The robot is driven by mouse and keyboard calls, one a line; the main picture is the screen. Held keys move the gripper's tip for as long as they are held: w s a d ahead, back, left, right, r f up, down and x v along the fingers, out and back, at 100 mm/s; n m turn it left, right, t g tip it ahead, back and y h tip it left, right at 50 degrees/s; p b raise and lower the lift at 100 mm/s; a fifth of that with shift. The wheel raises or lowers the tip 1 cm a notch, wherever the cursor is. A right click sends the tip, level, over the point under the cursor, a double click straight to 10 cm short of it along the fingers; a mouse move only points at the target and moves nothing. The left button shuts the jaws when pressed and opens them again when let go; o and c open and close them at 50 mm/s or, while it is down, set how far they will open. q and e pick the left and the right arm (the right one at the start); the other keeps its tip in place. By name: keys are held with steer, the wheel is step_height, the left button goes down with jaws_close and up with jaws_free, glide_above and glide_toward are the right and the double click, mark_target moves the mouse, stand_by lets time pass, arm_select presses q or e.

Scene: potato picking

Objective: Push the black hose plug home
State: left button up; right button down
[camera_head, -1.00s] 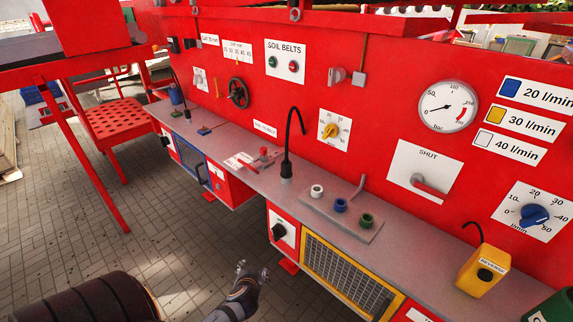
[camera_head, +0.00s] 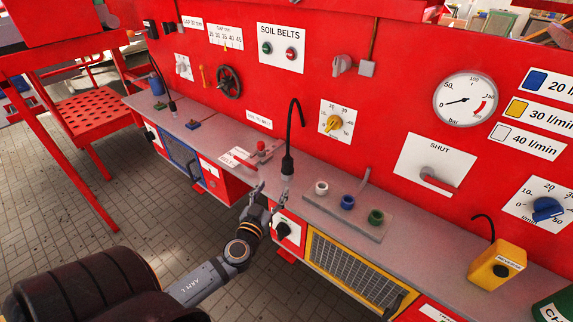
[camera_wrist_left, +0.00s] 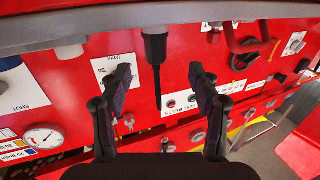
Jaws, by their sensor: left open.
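The black hose plug (camera_head: 288,163) stands upright near the front edge of the grey bench, with its thin black hose curving up from it. It also shows in the left wrist view (camera_wrist_left: 155,47), where the picture is inverted and the hose points down. My left gripper (camera_head: 271,190) is open and empty at the bench's front edge, with its fingertips close to the plug's base. In the wrist view the plug appears between the two fingers, farther off. Contact is not visible, and the plug's seat is hard to make out. My right gripper is out of view.
A plate with white, blue and green sockets (camera_head: 347,203) lies to the right of the plug. The red panel (camera_head: 385,110) with dials and gauges rises behind. A yellow box (camera_head: 497,265) stands far right.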

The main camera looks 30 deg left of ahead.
mark_target(285, 170)
arm_select(q)
steer(key=x, duration=0.1)
steer(key=p+x, duration=0.1)
steer(key=x, duration=0.1)
steer(key=p+x, duration=0.1)
steer(key=x, duration=0.1)
steer(key=shift+w+d+r, duration=0.15)
steer(key=shift+w+d, duration=0.05)
steer(key=shift+d, duration=0.05)
steer(key=shift+w, duration=0.1)
steer(key=shift+w+p, duration=0.1)
steer(key=shift+p, duration=0.2)
steer(key=shift+w+a+r+p, duration=0.2)
steer(key=shift+w+p, duration=0.25)
steer(key=shift+w, duration=0.15)
steer(key=shift+w+a+r+p, duration=0.1)
steer(key=shift+w+r+p, duration=0.1)
steer(key=shift+w+p, duration=0.35)
steer(key=shift+w+a+f, duration=0.1)
steer(key=shift+w+f, duration=0.05)
steer(key=shift+w, duration=0.4)
steer(key=shift+w+a+f, duration=0.15)
steer(key=shift+w+f, duration=0.05)
steer(key=shift+w, duration=0.4)
steer(key=shift+w+f, duration=0.1)
steer(key=shift+w, duration=0.05)
steer(key=shift+s, duration=0.2)
steer(key=c, duration=0.3)
jaws_close()
